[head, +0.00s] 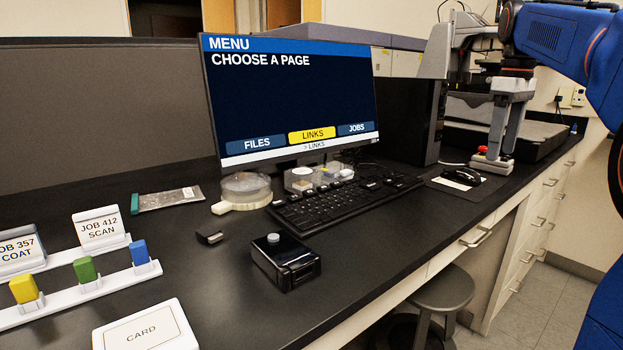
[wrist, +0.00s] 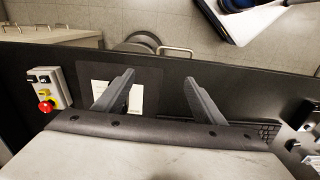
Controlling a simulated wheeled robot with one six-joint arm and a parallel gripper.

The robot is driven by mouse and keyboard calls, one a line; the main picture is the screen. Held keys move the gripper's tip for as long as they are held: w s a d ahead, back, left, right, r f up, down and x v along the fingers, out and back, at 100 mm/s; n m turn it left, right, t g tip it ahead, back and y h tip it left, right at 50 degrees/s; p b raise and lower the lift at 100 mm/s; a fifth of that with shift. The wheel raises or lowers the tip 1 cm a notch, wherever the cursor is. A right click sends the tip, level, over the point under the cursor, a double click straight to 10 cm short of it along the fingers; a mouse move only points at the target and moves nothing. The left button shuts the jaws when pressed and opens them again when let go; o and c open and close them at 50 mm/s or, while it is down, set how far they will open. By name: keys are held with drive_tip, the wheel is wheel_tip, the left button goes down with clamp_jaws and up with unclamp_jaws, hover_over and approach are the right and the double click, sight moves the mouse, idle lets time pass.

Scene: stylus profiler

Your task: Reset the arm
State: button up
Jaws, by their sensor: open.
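My gripper (head: 504,142) hangs from my blue arm at the right of the head view, over the far part of the bench. Its two grey fingers are spread apart in the wrist view (wrist: 160,78), with nothing held between them. Below them lie a dark mat (wrist: 148,84) and a white sheet (wrist: 132,97). A control box with a red button (wrist: 47,92) is to the left of the fingers. In the head view the box (head: 491,163) shows just below the gripper; I cannot tell the gap.
A monitor (head: 290,100) reads "CHOOSE A PAGE", with LINKS highlighted yellow. A keyboard (head: 340,203), a mouse (head: 463,177) and a black device (head: 286,262) stand on the bench. Job signs, coloured tabs and a card (head: 145,330) are at left. A stool (head: 443,288) is below.

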drive_tip(key=s+a+f+m+t, duration=0.1)
drive_tip(key=s+a+f, duration=0.3)
drive_tip(key=s+f, duration=0.5)
drive_tip(key=s+a+f+m+t, duration=0.2)
drive_tip(key=s+a+f, duration=0.3)
drive_tip(key=s+f, duration=0.5)
drive_tip(key=s+a+f+m+t, duration=0.1)
drive_tip(key=s+a+f+m, duration=0.3)
drive_tip(key=s+f, duration=0.5)
wheel_tip(320, 180, down, 4)
drive_tip(key=shift+s+a+r+t, duration=0.1)
drive_tip(key=shift+s+a+t, duration=0.25)
drive_tip(key=shift+a, duration=0.35)
